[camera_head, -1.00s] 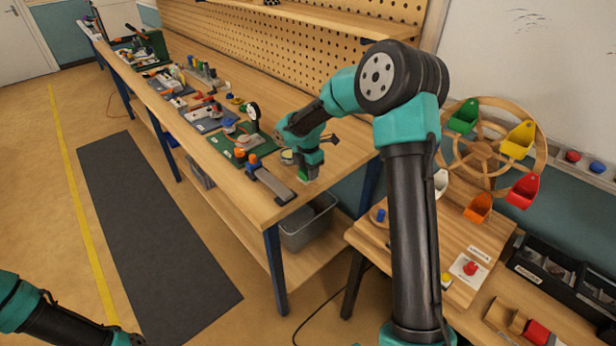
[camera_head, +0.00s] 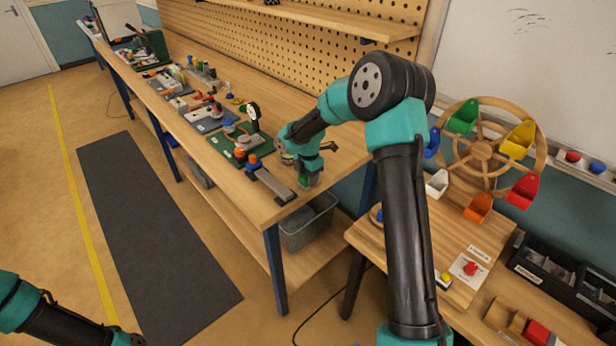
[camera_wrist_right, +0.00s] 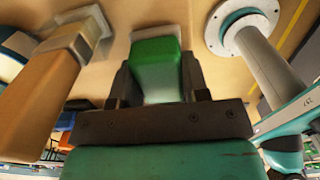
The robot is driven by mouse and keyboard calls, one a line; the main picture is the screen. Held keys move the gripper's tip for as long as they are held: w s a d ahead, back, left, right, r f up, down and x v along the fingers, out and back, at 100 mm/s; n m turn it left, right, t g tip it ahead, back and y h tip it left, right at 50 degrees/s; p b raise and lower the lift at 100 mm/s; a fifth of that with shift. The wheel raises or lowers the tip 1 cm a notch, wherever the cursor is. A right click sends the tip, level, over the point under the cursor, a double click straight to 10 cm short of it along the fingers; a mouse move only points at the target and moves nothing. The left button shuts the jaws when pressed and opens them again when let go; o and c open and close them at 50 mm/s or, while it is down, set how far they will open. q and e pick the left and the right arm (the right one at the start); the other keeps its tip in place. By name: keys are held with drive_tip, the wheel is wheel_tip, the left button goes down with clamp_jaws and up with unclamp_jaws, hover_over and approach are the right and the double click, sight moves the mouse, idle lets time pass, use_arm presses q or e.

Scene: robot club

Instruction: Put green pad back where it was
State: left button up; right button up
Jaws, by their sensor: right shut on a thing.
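The green pad (camera_wrist_right: 155,52) is a small green block with a pale lower part. In the right wrist view it sits between the two dark fingers of my right gripper (camera_wrist_right: 160,85), which is shut on it. In the head view my right gripper (camera_head: 306,183) points down at the near right corner of the workbench (camera_head: 262,212), beside a grey bar. A bit of green shows at its fingertips. I cannot tell whether the pad touches the bench top. Only part of my left arm shows at the bottom left; its gripper is out of frame.
The grey bar (camera_head: 274,186) with an orange knob lies close left of my right gripper. A grey bin (camera_head: 306,228) is below the bench. A wheel with coloured cups (camera_head: 484,150) stands right.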

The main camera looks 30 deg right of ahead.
drive_tip(key=shift+f, duration=0.15)
drive_tip(key=o, duration=1)
drive_tip(key=shift+c, duration=0.2)
wheel_tip(320, 180, up, 12)
